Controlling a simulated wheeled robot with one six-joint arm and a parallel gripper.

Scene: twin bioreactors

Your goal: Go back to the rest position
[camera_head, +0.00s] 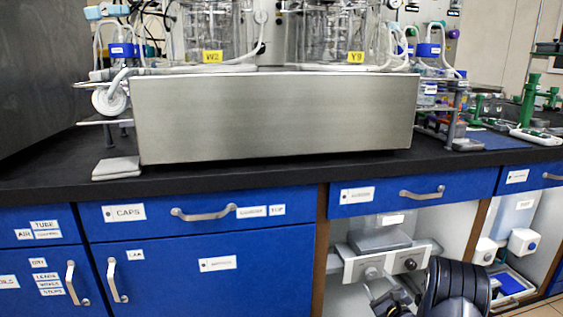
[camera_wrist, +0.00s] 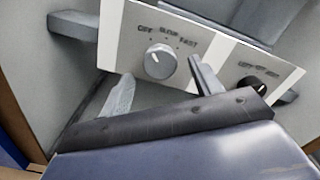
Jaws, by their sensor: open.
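My gripper (camera_wrist: 160,88) is open in the wrist view, with one finger on each side and nothing between them. It points at the front panel (camera_wrist: 225,48) of a device. A light grey knob (camera_wrist: 160,62) marked with OFF, SLOW and FAST lies ahead between the fingertips; I cannot tell whether they touch the panel. A black knob (camera_wrist: 250,85) is to the right. In the head view, my gripper (camera_head: 390,298) is low at the bottom, just below the device (camera_head: 378,262) in the open bay under the bench, partly hidden by my arm.
The black bench top (camera_head: 230,177) overhangs the bay. A steel box (camera_head: 275,115) with glass vessels (camera_head: 215,30) stands on it. Blue drawers (camera_head: 200,215) with handles are left of the bay. A wooden divider (camera_head: 320,265) edges the bay. More labware (camera_head: 530,105) is at right.

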